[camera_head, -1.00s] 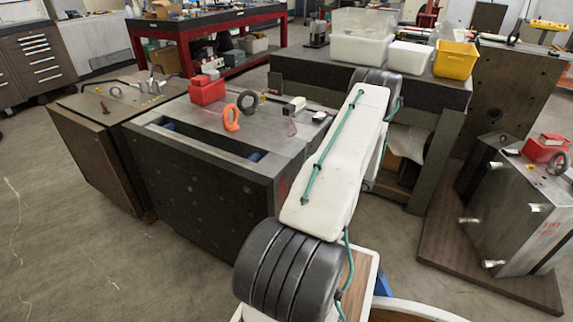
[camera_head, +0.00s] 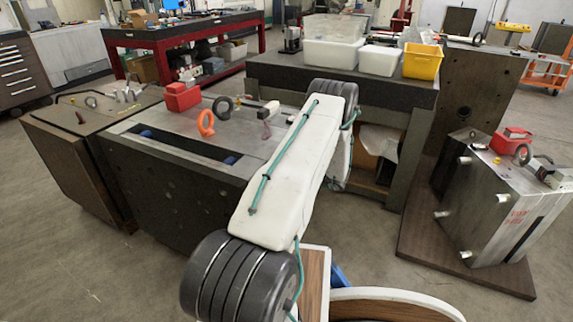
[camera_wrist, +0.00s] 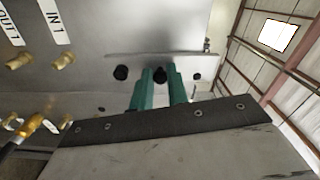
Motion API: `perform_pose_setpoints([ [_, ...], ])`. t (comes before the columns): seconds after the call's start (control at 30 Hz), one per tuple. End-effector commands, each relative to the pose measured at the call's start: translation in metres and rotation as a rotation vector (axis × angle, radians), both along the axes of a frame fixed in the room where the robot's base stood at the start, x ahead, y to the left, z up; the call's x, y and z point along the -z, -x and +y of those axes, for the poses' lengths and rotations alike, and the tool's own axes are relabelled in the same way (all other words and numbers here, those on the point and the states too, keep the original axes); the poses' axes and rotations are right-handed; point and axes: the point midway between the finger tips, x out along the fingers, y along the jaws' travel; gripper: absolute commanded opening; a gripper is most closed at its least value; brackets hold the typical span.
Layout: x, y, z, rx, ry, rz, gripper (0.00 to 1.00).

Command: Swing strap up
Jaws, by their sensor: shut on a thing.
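In the wrist view my gripper (camera_wrist: 160,88) has two teal fingers close together at a grey mould face (camera_wrist: 85,45). They are shut on a small dark piece (camera_wrist: 160,75) between their tips, which I take to be part of the strap. The strap's length and angle cannot be made out. Black round holes lie on either side of the fingers. Brass fittings (camera_wrist: 64,61) and the labels "IN 1" and "OUT 1" are at the upper left. In the head view my white arm hides the gripper and the strap.
A dark mould base (camera_head: 170,190) with an orange ring (camera_head: 206,124) and a red block (camera_head: 182,97) stands left of my arm. A bench (camera_head: 330,75) with bins is behind it. Another mould (camera_head: 490,210) stands on a board at right. Floor is clear at lower left.

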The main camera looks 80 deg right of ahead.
Motion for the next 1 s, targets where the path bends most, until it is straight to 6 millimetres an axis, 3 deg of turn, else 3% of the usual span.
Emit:
perform_pose_setpoints([
  [0.07, 0.000, 0.005, 0.000, 0.007, 0.000, -0.001, 0.00],
  [0.1, 0.000, 0.005, 0.000, 0.007, 0.000, -0.001, 0.27],
  [0.13, 0.000, 0.004, 0.000, 0.007, 0.000, -0.001, 0.36],
  [0.17, 0.000, 0.004, 0.000, 0.006, 0.000, 0.000, 0.38],
  [0.47, 0.000, 0.003, 0.001, 0.002, -0.001, 0.000, 0.38],
  [1.0, 0.001, 0.073, 0.022, 0.002, -0.001, 0.000, 0.38],
])
